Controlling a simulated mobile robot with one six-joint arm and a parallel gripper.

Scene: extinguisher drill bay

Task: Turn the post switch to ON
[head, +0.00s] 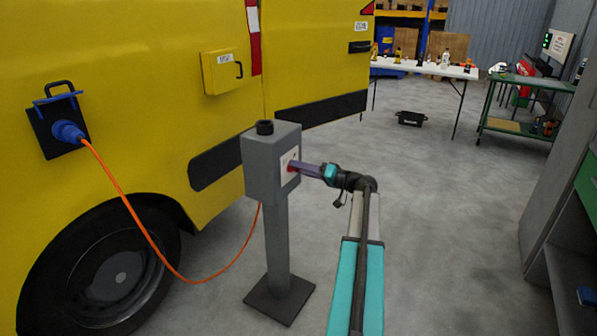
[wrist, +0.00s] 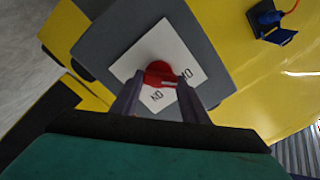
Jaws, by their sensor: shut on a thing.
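The grey post switch (head: 262,165) stands upright on a square foot beside the yellow van. Its red knob (wrist: 156,73) sits on a white label plate (wrist: 180,48), both facing my gripper. The knob shows as a small red spot in the head view (head: 291,168). My gripper (wrist: 160,84) is shut on the knob, one finger on each side; it also shows in the head view (head: 296,168). A pale mark on the knob points toward the right finger. Lettering shows below and right of the knob, tilted and partly hidden, so the set position is unclear.
An orange cable (head: 131,220) runs from a blue plug (head: 68,132) on the van (head: 140,60) down toward the post. A folding table (head: 425,68) and a green cart (head: 520,97) stand at the back. Grey floor right of the post is clear.

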